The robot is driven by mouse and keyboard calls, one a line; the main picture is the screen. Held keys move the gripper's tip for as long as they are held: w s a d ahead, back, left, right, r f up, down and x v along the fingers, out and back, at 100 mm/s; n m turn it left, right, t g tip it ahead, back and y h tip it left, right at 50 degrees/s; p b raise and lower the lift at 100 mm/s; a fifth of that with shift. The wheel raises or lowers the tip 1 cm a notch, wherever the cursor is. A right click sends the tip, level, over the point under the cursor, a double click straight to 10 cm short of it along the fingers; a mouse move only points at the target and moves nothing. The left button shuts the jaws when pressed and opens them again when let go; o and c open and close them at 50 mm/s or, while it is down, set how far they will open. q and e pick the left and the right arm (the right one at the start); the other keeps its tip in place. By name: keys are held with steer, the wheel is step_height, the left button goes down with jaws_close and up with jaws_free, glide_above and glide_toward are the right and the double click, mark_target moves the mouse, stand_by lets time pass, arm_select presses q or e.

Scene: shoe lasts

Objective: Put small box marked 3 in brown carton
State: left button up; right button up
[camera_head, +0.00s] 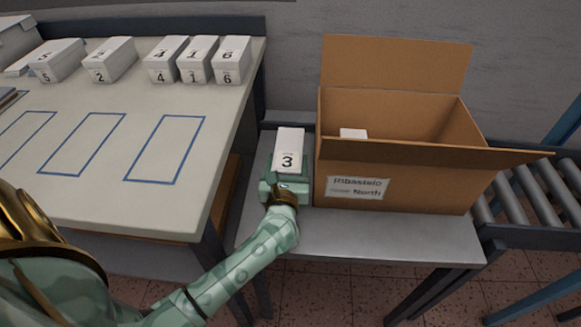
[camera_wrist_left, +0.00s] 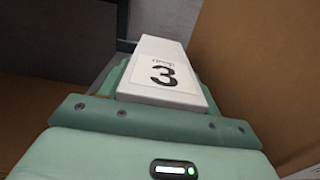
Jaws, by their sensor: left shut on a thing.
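The small white box marked 3 (camera_head: 289,143) is in my left gripper (camera_head: 286,172), which is shut on it. It stands just left of the brown carton (camera_head: 400,192), apart from its opening. In the left wrist view the box (camera_wrist_left: 163,72) points away from the gripper (camera_wrist_left: 160,95), its 3 facing up. The carton's wall (camera_wrist_left: 265,60) fills the right of that view. The carton is open, its flaps spread, with a label on its front. A white piece (camera_head: 353,133) shows inside it; the rest of its inside is hidden. My right gripper is not in view.
A pale table (camera_head: 110,205) at the left has blue outlined rectangles and several white numbered boxes (camera_head: 195,60) along its back. The carton stands on a grey bench (camera_head: 400,238). A roller conveyor (camera_head: 530,200) lies at the right.

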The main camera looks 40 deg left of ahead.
arm_select(q)
steer(key=shift+f, duration=0.2)
steer(key=o, duration=0.8)
steer(key=shift+o, duration=1.4)
